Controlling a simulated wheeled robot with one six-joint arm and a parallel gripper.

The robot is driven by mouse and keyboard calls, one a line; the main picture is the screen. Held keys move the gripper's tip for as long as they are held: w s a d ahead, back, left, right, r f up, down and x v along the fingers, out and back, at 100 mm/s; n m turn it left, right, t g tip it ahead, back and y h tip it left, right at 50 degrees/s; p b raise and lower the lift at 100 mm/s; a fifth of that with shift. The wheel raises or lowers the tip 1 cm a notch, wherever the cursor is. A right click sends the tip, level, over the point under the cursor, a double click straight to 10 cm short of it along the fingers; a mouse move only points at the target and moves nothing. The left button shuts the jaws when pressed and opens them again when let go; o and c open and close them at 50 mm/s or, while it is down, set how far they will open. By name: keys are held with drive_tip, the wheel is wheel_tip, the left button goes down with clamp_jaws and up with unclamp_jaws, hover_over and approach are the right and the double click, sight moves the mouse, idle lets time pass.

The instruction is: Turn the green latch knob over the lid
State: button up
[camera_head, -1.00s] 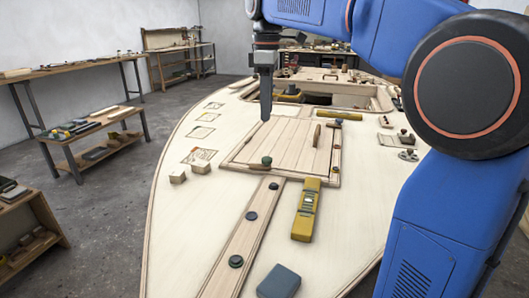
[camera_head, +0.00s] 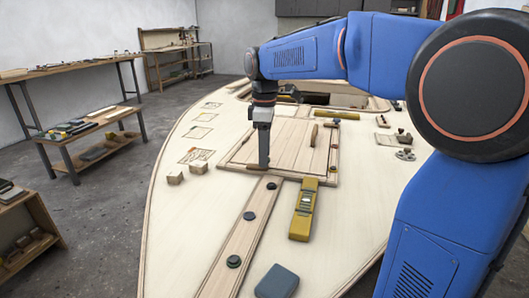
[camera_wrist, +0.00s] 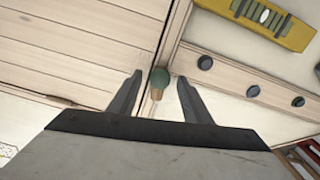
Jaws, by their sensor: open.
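The green latch knob (camera_wrist: 159,77) shows in the wrist view at the lid's edge, with a wooden tab below it. My gripper (camera_wrist: 158,80) is open, and its two dark fingers stand on either side of the knob; I cannot tell whether they touch it. In the head view my gripper (camera_head: 264,166) points straight down at the near edge of the planked lid (camera_head: 295,150) and hides the knob there. The lid also shows in the wrist view (camera_wrist: 80,45), lying closed in its frame.
A yellow level (camera_head: 302,210) lies right of a plank strip (camera_head: 232,240) with dark round knobs. Two small wooden blocks (camera_head: 174,178) lie left of the lid. A grey-blue block (camera_head: 277,281) sits nearer. A wooden handle (camera_head: 314,135) stands on the lid.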

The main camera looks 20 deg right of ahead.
drive_tip(key=c, duration=1.1)
drive_tip(key=shift+m, duration=0.3)
drive_tip(key=shift+o, duration=0.2)
drive_tip(key=m, duration=0.4)
drive_tip(key=shift+m, duration=0.3)
drive_tip(key=m, duration=1.4)
drive_tip(key=shift+m, duration=0.3)
